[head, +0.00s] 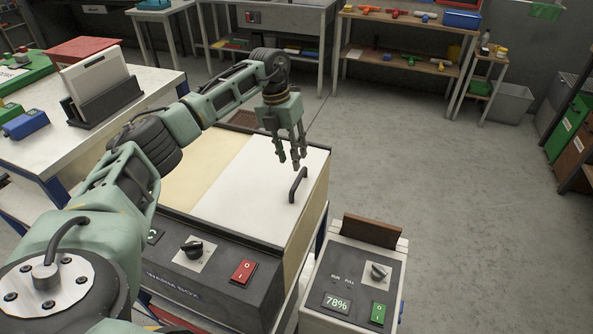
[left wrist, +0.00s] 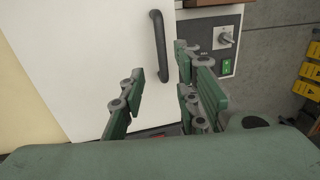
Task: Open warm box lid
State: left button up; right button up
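The warm box (head: 215,285) stands in the middle foreground, with a dark front panel that carries a knob and a red switch. Its white lid (head: 252,190) lies flat and closed on top. A dark bar handle (head: 298,184) stands on the lid near its right edge; it also shows in the left wrist view (left wrist: 159,46). My left gripper (head: 289,164) is above the lid, pointing down, just behind and left of the handle. In the left wrist view its fingers (left wrist: 155,95) are spread with nothing between them, and the handle appears beyond them. My right gripper is not in view.
A small control unit (head: 350,285) with a 78% display and green switch stands right of the warm box. A white worktable (head: 60,150) with a dark stand is at the left. Shelves (head: 405,65) line the back. The floor (head: 450,190) at right is clear.

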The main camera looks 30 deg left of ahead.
aim_at(297, 179)
pick_arm(q)
jog(key=f, duration=0.2)
jog(key=d+f, duration=0.1)
jog(key=f, duration=0.1)
jog(key=f+p, duration=0.1)
jog(key=f, duration=0.2)
jog(key=shift+w+d, duration=0.15)
jog(key=shift+d, duration=0.15)
jog(key=shift+c, duration=0.5)
grip_shut()
